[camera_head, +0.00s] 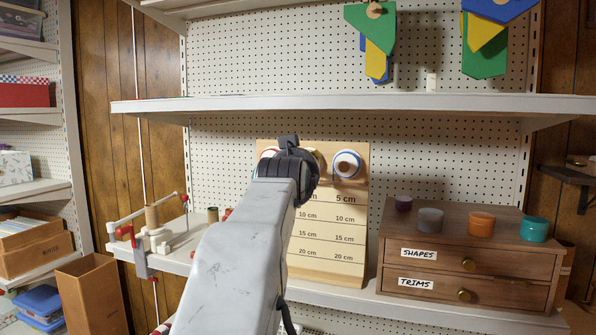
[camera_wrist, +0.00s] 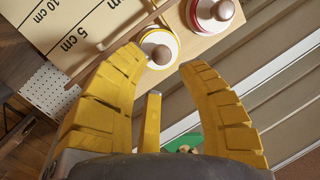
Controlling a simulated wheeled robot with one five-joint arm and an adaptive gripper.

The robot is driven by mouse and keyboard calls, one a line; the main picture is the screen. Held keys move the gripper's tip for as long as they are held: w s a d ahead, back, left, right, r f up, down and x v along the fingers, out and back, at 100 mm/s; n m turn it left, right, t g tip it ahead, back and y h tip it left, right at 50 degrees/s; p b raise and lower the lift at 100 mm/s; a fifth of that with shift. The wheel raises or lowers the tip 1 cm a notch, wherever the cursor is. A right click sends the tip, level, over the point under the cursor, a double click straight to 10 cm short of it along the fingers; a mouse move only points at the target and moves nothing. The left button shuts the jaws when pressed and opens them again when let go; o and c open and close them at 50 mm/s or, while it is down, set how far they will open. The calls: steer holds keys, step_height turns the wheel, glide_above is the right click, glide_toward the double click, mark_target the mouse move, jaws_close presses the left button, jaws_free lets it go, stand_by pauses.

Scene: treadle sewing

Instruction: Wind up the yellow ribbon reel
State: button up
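The yellow ribbon reel (camera_wrist: 149,38) is a pale disc with a yellow rim and a round brown wooden knob (camera_wrist: 161,56), on a board marked in centimetres. In the head view my arm hides most of this reel. My gripper (camera_wrist: 158,66) has its two yellow fingers spread apart. The knob lies between the fingertips in the wrist view, with visible gaps on both sides; I cannot tell the depth between them. A yellow strip (camera_wrist: 151,122) shows between the fingers; I cannot tell what it is.
A shelf (camera_head: 400,103) runs above. A wooden drawer chest (camera_head: 430,243) stands right, and a clamped winder (camera_head: 155,235) left.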

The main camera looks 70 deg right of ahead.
steer(key=v, duration=0.6)
steer(key=shift+o, duration=0.3)
steer(key=shift+f, duration=0.1)
steer(key=shift+c, duration=0.3)
